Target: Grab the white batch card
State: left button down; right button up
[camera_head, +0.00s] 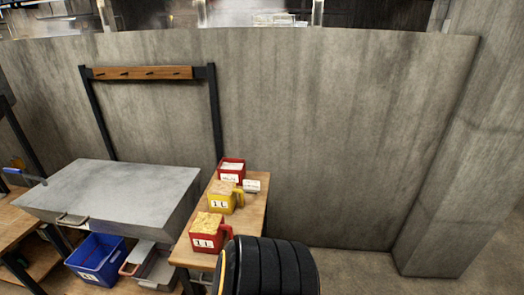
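The white batch card (251,186) is on the narrow wooden table (253,208), near its back right edge. It is small, with faint dark marks too small to read. It is just right of the back red measuring box (232,178) and behind the yellow measuring box (225,204). I cannot tell whether it lies flat or leans. Neither of my grippers is in view.
A front red box (206,241) holds pale grain. A grey-topped counter (115,190) stands left of the table, with a blue bin (97,260) below. A concrete wall (330,130) rises behind.

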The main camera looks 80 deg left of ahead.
aim_at(251, 186)
jog(key=i+j+u, duration=0.1)
jog(key=u, duration=0.35)
jog(key=i+u, duration=0.25)
jog(key=u, duration=0.2)
jog(key=i+l+u, duration=0.1)
jog(key=u, duration=0.35)
jog(key=i+l+u, duration=0.15)
jog(key=u, duration=0.3)
jog(key=i+l+u, duration=0.25)
jog(key=u, duration=0.2)
